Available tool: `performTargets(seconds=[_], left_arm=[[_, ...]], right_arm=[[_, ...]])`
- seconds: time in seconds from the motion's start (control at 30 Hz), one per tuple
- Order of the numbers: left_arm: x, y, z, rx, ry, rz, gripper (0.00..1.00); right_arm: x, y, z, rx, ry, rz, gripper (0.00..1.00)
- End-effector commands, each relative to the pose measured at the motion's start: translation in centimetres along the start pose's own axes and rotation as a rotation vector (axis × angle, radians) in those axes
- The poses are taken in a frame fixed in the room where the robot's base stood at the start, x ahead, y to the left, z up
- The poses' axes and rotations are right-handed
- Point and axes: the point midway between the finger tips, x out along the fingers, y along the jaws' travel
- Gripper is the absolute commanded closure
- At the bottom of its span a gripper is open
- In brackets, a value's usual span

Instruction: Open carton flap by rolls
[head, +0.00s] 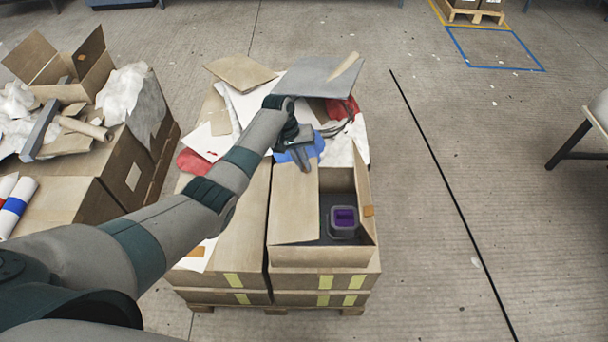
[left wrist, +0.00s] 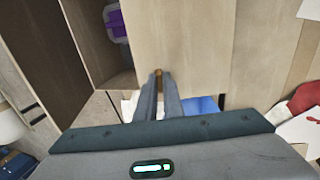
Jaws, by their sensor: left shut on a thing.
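The open carton (head: 318,257) stands on the front right of the middle pallet stack. Its tan flap (head: 294,212) lies over the left half of the opening; the right half is uncovered. Inside sits a grey block with a purple hollow (head: 343,222), also in the left wrist view (left wrist: 116,22). My left gripper (head: 304,166) is at the far edge of the flap. In the left wrist view its fingers (left wrist: 158,82) are shut at the edge of the flap (left wrist: 195,50), with a small brown tab between the tips. My right gripper is not in view.
Behind the carton lie a grey sheet (head: 318,77), a blue cloth (head: 300,148), red pieces and white sheets. The floor to the right is clear up to a table (head: 590,130).

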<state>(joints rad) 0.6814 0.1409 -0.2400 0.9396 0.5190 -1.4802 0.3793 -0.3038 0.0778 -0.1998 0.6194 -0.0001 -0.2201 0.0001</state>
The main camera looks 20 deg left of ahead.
Motion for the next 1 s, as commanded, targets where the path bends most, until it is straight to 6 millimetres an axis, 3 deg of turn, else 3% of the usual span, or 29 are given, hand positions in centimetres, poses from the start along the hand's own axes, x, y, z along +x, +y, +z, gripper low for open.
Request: performTargets(seconds=[0.1,0.27,0.73,1.0], left_arm=[[-1.8,-0.5,-0.4,-0.005,-0.001,0.103,1.00],[-3.2,-1.4,-0.4,-0.004,-0.003,0.255,1.00],[-6.5,-4.9,-0.4,-0.003,-0.001,0.659,1.00],[-7.3,-6.1,-0.4,0.000,-0.002,0.663,1.00]], right_arm=[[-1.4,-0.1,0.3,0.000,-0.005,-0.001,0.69],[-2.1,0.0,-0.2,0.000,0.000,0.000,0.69],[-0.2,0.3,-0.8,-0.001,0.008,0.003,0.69],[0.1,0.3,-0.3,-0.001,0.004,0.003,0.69]])
